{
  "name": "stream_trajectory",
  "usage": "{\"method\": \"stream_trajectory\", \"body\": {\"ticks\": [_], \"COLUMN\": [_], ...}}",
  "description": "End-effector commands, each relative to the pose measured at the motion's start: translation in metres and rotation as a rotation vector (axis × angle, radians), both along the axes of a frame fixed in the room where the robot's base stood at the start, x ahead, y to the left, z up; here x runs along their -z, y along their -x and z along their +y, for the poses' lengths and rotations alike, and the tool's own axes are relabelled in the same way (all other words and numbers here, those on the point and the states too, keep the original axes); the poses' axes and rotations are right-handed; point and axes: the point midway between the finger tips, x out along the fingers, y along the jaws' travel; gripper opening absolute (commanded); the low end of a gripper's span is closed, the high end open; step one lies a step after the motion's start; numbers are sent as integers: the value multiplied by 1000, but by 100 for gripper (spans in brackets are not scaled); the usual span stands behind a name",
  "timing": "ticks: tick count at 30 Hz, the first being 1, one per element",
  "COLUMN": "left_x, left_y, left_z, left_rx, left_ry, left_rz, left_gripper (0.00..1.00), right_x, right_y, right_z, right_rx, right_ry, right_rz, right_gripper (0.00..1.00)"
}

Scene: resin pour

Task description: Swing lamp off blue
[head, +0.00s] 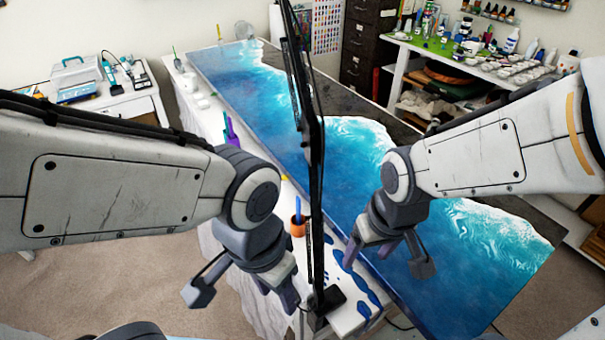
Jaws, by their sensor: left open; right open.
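The black lamp (317,180) stands at the near edge of the table, its clamp base (325,302) low in the picture. Its thin jointed arm runs up across the blue resin panel (350,190) in the picture and leaves at the top edge; I cannot make out the lamp head. My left gripper (243,292) is open and empty, left of the lamp's foot and apart from it. My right gripper (390,256) is open and empty, right of the lamp post, in front of the blue panel. I cannot tell its height above the panel.
An orange cup (297,228) with a blue stick and purple items (231,130) stand along the table's white near strip. Blue resin spills (352,270) lie there too. A side table (110,105) stands left, a crowded bench (440,55) at right. Carpet floor is clear at lower left.

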Motion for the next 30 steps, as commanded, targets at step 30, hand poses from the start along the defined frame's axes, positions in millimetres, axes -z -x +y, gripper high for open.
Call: {"method": "stream_trajectory", "body": {"ticks": [30], "left_x": [-7], "left_y": [0], "left_z": [0], "left_rx": [-1], "left_ry": [0], "left_rz": [0], "left_gripper": [50], "right_x": [-104], "right_y": [-77], "right_z": [30], "right_rx": [1297], "right_ry": [-643], "right_rz": [1742], "right_gripper": [75]}}
